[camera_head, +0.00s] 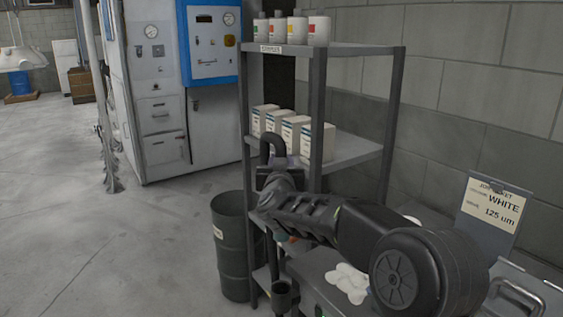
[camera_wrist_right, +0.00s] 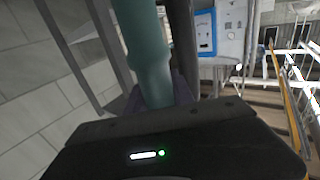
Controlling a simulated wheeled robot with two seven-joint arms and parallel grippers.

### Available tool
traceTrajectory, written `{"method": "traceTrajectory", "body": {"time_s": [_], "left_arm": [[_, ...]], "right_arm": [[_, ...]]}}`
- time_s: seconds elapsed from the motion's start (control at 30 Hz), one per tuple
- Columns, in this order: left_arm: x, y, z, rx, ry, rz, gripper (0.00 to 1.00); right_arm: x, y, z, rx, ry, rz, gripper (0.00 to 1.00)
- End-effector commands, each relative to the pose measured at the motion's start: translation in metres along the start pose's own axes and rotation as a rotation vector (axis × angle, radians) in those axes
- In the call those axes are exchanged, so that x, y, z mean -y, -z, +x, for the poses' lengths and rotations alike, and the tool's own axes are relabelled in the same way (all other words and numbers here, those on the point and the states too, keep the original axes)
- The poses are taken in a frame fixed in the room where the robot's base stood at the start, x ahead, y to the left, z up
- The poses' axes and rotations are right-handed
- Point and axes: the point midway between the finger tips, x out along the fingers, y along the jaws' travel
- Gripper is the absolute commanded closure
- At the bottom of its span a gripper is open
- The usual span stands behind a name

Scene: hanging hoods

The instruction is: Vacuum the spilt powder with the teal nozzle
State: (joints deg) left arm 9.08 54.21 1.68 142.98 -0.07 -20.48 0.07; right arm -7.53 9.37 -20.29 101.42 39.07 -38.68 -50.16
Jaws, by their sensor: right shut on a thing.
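The teal nozzle (camera_wrist_right: 148,50) shows in the right wrist view as a thick tube rising from my right gripper (camera_wrist_right: 155,100), which is shut on it. In the head view my right arm comes in from the lower right, and my right gripper (camera_head: 275,178) is in front of the grey shelf, with the nozzle mostly hidden by the arm. The white spilt powder (camera_head: 350,283) lies in a patch on the grey bench at the lower right, partly behind my arm. The nozzle's tip is not clearly visible. My left gripper is not in view.
A grey shelf rack (camera_head: 345,150) holds several white boxes (camera_head: 317,142) and several containers (camera_head: 318,31). A dark drum (camera_head: 232,245) stands left of it. A "WHITE 125 um" card (camera_head: 492,203) stands behind the bench. The floor at left is clear.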

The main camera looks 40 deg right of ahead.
Motion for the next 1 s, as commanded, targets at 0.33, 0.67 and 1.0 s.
{"method": "traceTrajectory", "body": {"time_s": [0.33,0.67,1.0], "left_arm": [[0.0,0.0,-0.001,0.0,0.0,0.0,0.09],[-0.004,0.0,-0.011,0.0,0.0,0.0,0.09],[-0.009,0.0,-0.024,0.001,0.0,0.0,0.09]], "right_arm": [[-0.015,-0.004,0.004,0.0,-0.025,-0.002,1.0],[-0.108,-0.054,0.023,0.005,-0.175,-0.003,1.0],[-0.189,-0.09,0.01,0.001,-0.404,0.002,1.0]]}}
